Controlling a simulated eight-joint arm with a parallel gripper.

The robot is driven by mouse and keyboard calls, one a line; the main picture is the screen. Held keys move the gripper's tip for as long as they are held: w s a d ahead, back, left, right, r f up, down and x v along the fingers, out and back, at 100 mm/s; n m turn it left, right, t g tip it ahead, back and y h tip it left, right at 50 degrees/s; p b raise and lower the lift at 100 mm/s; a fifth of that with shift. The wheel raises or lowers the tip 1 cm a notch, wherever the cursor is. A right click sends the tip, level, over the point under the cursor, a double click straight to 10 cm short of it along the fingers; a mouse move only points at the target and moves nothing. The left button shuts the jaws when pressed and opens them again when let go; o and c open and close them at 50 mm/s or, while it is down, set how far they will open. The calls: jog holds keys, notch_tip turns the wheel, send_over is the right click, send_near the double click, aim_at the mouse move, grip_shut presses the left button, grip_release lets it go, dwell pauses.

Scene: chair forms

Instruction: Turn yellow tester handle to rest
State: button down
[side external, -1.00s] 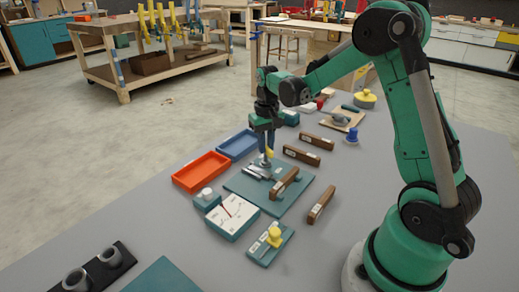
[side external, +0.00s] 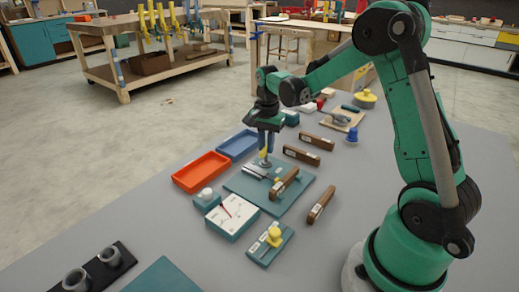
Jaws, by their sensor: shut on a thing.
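The tester has a teal base plate (side external: 292,205) with a grey metal fixture (side external: 257,172) and a wooden bar (side external: 284,183) on it. Its yellow handle (side external: 265,152) stands on the fixture, mostly hidden by my gripper. My gripper (side external: 266,151) points down over the fixture, its blue fingers shut on the yellow handle. A white dial box (side external: 233,216) with a red needle stands next to the plate at its front left. A smaller teal block (side external: 269,246) with a yellow knob sits nearer the front.
An orange tray (side external: 201,172) and a blue tray (side external: 238,146) lie left of the plate. Wooden bars (side external: 302,156) lie to its right. A black rack with grey cups (side external: 77,279) is at the front left. The grey table is clear between the dial box and the rack.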

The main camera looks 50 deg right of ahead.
jog(key=shift+m, duration=1.1)
jog(key=c, duration=0.8)
grip_release()
jog(key=shift+r, duration=2.8)
